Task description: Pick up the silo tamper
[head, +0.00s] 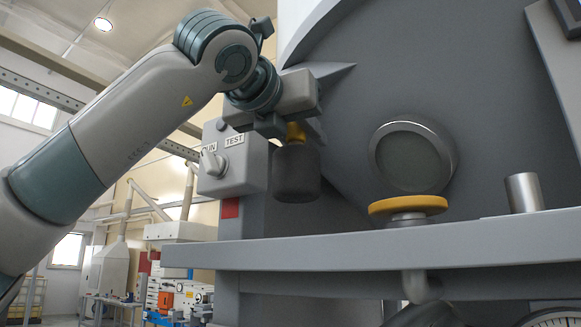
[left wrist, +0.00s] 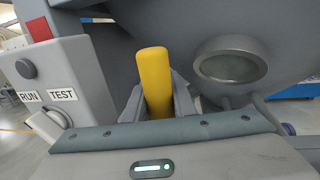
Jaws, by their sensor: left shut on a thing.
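The silo tamper has a dark grey cylindrical head (head: 296,175) and a yellow handle (head: 296,132). My left gripper (head: 292,128) is shut on the handle from above, and the head hangs below it, roughly upright. The head's bottom shows above the shelf edge with a gap in the picture. In the left wrist view the yellow handle (left wrist: 154,78) stands between the two grey fingers; the dark head is not visible there. My right gripper is not in view.
A grey shelf (head: 380,253) crosses the front. A yellow knob (head: 408,205) and a metal cylinder (head: 523,193) stand at it. Behind is the large grey silo with a round window (head: 412,157). A RUN/TEST switch box (head: 232,160) is left of the tamper.

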